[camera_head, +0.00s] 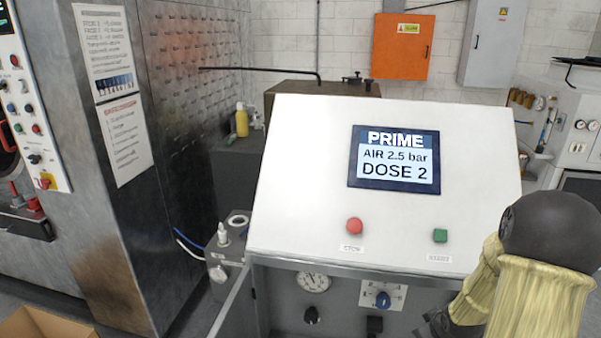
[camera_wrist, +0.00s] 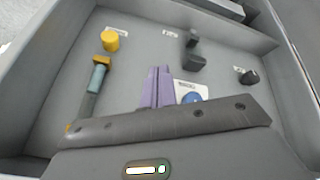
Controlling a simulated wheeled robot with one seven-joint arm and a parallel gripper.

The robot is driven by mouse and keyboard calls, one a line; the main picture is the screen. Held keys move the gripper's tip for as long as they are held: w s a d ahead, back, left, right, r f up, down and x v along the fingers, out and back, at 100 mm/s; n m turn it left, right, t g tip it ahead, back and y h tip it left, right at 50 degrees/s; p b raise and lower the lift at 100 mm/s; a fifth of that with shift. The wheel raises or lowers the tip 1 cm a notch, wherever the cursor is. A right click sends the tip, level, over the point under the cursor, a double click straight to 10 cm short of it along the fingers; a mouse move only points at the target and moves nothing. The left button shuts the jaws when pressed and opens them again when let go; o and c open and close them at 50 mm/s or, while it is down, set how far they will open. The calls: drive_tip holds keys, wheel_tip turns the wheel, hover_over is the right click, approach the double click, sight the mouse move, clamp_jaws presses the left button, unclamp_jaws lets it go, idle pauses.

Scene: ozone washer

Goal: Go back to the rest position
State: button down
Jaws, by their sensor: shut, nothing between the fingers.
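My gripper (camera_wrist: 160,72) shows in the wrist view as two purple fingers close together, shut and empty. It is in front of a grey recessed panel (camera_wrist: 145,50). A blue knob (camera_wrist: 192,98) on a white plate is just right of the fingers; I cannot tell whether they touch it. In the head view, my arm in its cream sleeve (camera_head: 540,300) is at the lower right, beside the white console (camera_head: 300,190). My fingers cannot be made out there. The blue knob (camera_head: 383,299) also shows below the console's front edge.
The wrist view shows a yellow knob (camera_wrist: 110,40), a teal-and-yellow handle (camera_wrist: 98,77) and black knobs (camera_wrist: 248,77) around the fingers, with panel side walls. The console has a screen (camera_head: 394,160), red button (camera_head: 354,226) and green button (camera_head: 440,235). A steel cabinet (camera_head: 120,215) stands left.

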drive_tip(key=s+a+r+m+g+p, duration=0.1)
drive_tip(key=s+a+r+p, duration=0.1)
drive_tip(key=s+a+r, duration=0.3)
drive_tip(key=s+a+r+m+g+p, duration=0.2)
drive_tip(key=s+a+r, duration=0.4)
drive_tip(key=a+r, duration=0.5)
drive_tip(key=shift+s+a+y+p, duration=0.35)
drive_tip(key=shift+a+p, duration=0.25)
drive_tip(key=shift+a, duration=0.4)
drive_tip(key=shift+w+r, duration=0.1)
drive_tip(key=shift+w, duration=0.05)
idle(1.0)
